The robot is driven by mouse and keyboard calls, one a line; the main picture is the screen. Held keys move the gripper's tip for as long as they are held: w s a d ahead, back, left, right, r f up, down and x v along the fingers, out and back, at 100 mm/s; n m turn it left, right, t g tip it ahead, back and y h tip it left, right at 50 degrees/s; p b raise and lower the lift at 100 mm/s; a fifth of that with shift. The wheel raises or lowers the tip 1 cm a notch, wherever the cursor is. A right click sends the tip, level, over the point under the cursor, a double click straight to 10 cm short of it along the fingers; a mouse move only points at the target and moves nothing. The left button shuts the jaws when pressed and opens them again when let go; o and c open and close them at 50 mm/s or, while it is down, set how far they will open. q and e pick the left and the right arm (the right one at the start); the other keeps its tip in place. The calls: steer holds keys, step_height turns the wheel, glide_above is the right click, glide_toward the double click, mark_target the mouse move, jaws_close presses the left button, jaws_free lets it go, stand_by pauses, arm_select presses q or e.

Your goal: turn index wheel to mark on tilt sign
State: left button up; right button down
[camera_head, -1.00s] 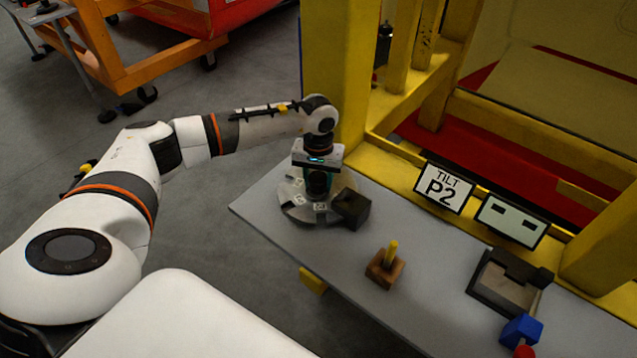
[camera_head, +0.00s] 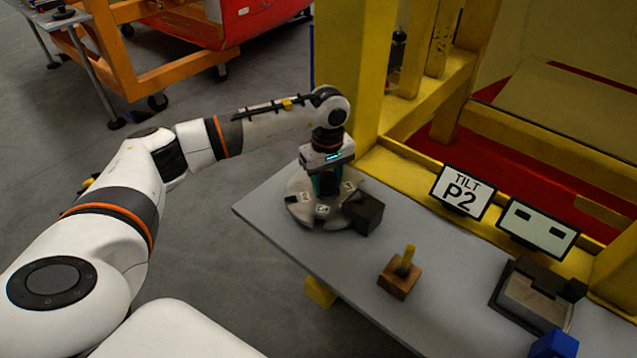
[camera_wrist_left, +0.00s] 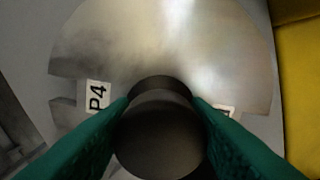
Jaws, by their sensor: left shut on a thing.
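The index wheel (camera_head: 299,208) is a round grey metal disc with white labels, lying at the left end of the grey table. In the left wrist view its disc (camera_wrist_left: 165,45) carries a label reading P4 (camera_wrist_left: 97,96) at the left, and a second label is partly hidden at the right. My left gripper (camera_head: 323,184) points down and is shut on the wheel's dark round knob (camera_wrist_left: 160,135), with a green finger on each side. The tilt sign (camera_head: 464,190) reads "TILT P2" and stands on the yellow ledge behind the table. My right gripper is not in view.
A black block (camera_head: 365,213) sits at the wheel's right edge. A wooden block with a yellow peg (camera_head: 400,275), a dark fixture (camera_head: 535,295) and a blue block (camera_head: 555,345) stand to the right. A yellow post (camera_head: 345,70) rises close behind my left wrist.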

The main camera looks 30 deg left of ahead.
mark_target(327, 176)
arm_select(q)
steer(key=shift+r+n, duration=0.1)
steer(key=shift+n, duration=0.2)
steer(key=o, duration=1.4)
step_height(327, 176, up, 12)
steer(key=b, duration=0.3)
